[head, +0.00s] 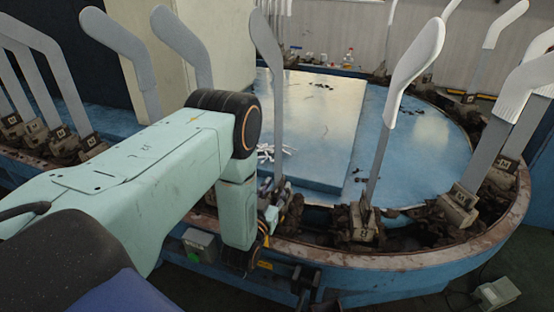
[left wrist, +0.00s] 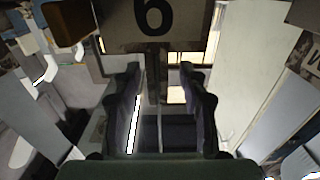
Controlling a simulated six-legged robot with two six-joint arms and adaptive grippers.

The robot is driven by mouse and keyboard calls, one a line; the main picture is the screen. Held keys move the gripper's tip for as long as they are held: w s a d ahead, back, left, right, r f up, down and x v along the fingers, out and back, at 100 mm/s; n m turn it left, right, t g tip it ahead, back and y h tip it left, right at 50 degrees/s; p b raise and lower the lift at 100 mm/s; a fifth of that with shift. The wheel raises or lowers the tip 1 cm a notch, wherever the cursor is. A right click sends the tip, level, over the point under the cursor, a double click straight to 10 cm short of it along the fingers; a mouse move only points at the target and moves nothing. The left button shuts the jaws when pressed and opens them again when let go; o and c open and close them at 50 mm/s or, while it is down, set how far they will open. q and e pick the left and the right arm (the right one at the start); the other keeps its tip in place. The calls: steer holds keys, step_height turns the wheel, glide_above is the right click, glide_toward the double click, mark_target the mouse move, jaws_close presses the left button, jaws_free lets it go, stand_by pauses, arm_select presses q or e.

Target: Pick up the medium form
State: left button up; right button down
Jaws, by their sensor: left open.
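Several tall grey foot-shaped forms stand upright in metal clamps around an oval track; I cannot tell which is the medium one. A bare grey form (head: 267,45) rises just beyond my left gripper (head: 274,208), which is low at the near edge of the track and partly hidden by my arm. In the left wrist view, the two dark fingers of my left gripper (left wrist: 162,80) are apart, with no form clearly held between them. A block marked 6 (left wrist: 153,18) is just beyond the fingertips. My right gripper is not in view.
A form with a white sock on its top (head: 416,62) stands to the right. Inside the track is a blue table (head: 425,140) with a raised panel (head: 315,110) and small white pieces (head: 270,152). Bottles (head: 348,58) stand at the back. Clamps (head: 362,222) crowd the track.

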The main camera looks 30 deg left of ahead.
arm_select(q)
steer(key=shift+w, duration=0.35)
steer(key=shift+s, duration=0.1)
steer(key=shift+c, duration=0.5)
jaws_close()
